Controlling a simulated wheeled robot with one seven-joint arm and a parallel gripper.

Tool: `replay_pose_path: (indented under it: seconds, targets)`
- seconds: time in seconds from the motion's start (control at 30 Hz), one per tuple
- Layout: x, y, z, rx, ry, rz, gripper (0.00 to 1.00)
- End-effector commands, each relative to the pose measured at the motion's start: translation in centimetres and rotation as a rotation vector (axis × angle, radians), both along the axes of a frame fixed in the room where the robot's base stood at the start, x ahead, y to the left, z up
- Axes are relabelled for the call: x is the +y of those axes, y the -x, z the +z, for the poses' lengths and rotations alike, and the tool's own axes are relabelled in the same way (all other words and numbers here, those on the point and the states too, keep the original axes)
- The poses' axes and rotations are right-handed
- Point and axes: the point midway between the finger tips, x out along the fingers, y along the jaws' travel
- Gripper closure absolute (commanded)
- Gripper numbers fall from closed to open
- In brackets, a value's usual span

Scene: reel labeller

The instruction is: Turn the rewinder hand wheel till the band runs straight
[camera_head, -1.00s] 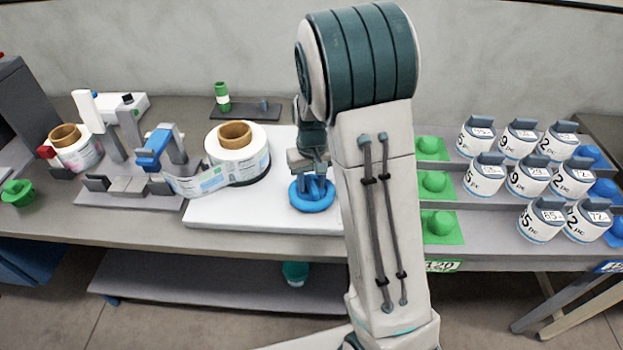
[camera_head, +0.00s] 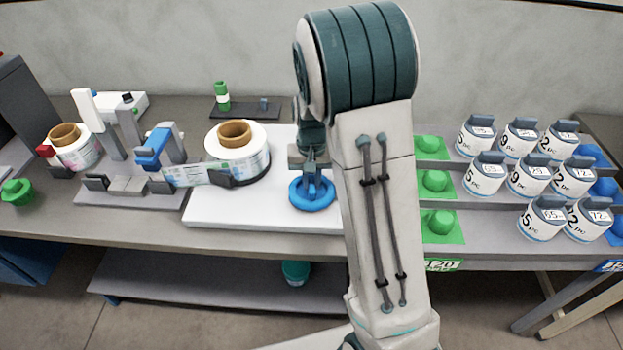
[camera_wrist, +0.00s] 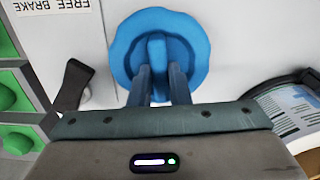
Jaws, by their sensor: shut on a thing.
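The blue rewinder hand wheel (camera_head: 312,202) lies flat on the white rewinder base (camera_head: 240,214), right of the rewind roll (camera_head: 240,148). My gripper (camera_head: 311,178) is above it with its fingers down on the wheel. In the wrist view the wheel (camera_wrist: 124,48) fills the top middle, and my two fingers (camera_wrist: 158,80) are shut on its raised central bar. The printed band (camera_head: 200,174) spans from the blue-topped labeller to the rewind roll. It looks nearly level, with no clear sag. My arm hides the base's right side.
A feed roll (camera_head: 78,152) stands at the left of the labeller plate (camera_head: 120,198). A dark lever (camera_wrist: 74,85) and a "FREE BRAKE" label (camera_wrist: 56,6) show in the wrist view. Green pads (camera_head: 440,222) and several white labelled reels (camera_head: 541,222) stand at the right.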

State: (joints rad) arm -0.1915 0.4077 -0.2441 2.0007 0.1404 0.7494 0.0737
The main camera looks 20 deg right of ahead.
Motion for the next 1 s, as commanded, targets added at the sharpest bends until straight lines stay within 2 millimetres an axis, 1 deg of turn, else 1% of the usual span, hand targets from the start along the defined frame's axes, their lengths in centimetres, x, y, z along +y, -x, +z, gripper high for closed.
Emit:
replay_pose_path:
  seconds: [0.23, 0.27, 0.3, 0.33, 0.6, 0.7, 0.77, 0.87, 1.0]
  targets:
    - [0.0, -0.1, 0.1, -0.002, -0.002, -0.003, 1.00]
    - [0.0, -0.1, 0.1, -0.002, -0.002, -0.003, 0.78]
    - [0.0, -0.1, 0.1, -0.002, -0.002, -0.002, 0.67]
    - [0.0, 0.0, 0.1, -0.002, -0.001, -0.002, 0.62]
    - [0.0, 0.0, 0.1, -0.001, -0.001, -0.001, 0.62]
    - [0.0, -0.1, 0.6, -0.002, -0.002, 0.000, 0.62]
    - [0.0, -0.1, 1.3, -0.005, -0.001, 0.001, 0.62]
    - [0.0, -0.1, 3.1, -0.007, -0.001, 0.000, 0.62]
    - [0.0, -0.1, 6.4, -0.008, -0.001, 0.001, 0.62]
